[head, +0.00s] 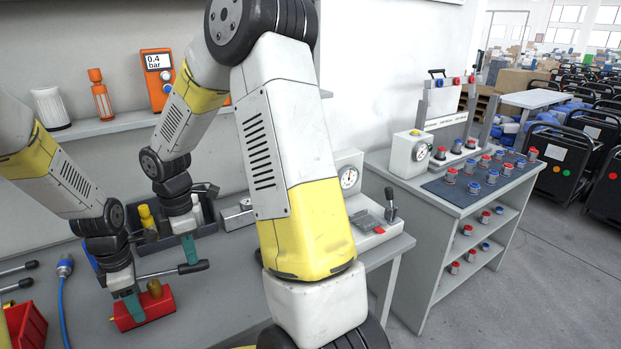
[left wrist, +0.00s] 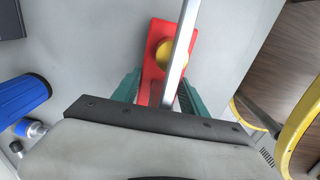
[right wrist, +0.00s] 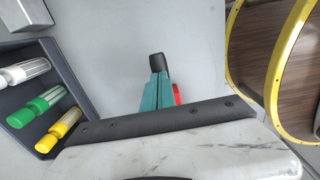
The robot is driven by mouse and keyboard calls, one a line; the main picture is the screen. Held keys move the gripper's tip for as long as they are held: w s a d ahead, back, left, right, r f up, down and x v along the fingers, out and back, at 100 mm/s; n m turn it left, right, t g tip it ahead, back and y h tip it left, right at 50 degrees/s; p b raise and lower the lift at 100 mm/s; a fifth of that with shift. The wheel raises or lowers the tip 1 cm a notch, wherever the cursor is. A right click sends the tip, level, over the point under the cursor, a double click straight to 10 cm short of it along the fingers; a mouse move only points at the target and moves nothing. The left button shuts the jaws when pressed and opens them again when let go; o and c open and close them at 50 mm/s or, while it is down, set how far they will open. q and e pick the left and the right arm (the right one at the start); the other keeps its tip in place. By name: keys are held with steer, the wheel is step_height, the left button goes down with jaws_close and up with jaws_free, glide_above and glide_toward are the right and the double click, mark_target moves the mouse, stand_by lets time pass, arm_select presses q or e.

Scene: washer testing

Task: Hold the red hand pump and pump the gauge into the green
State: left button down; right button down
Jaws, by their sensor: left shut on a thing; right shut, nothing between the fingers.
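The red hand pump (head: 146,310) stands on the grey bench with a brass-coloured knob on top. My left gripper (head: 133,304) is shut on its red body, which also shows between the teal fingers in the left wrist view (left wrist: 158,62). The metal lever (head: 160,274) runs right to a black grip (head: 196,267). My right gripper (head: 189,250) is shut and empty at the lever's grip; its fingertips overlap the grip (right wrist: 156,63) in the right wrist view, and contact is unclear. A dial gauge (head: 349,178) stands behind my right arm; its needle is too small to read.
An orange meter (head: 158,76) on the shelf reads 0.4 bar. A tray (right wrist: 62,78) of coloured bottles lies near my right gripper. A blue connector (head: 65,265) and a red bin (head: 27,326) are at left. A side bench (head: 440,190) holds another dial gauge (head: 422,152).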

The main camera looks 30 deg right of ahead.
steer(key=shift+a+f, duration=0.2)
steer(key=shift+f, duration=1.25)
steer(key=r, duration=0.4)
steer(key=d+r, duration=0.1)
steer(key=r, duration=0.2)
steer(key=shift+r, duration=0.1)
arm_select(q)
steer(key=c, duration=0.5)
jaws_free()
steer(key=shift+r, duration=0.1)
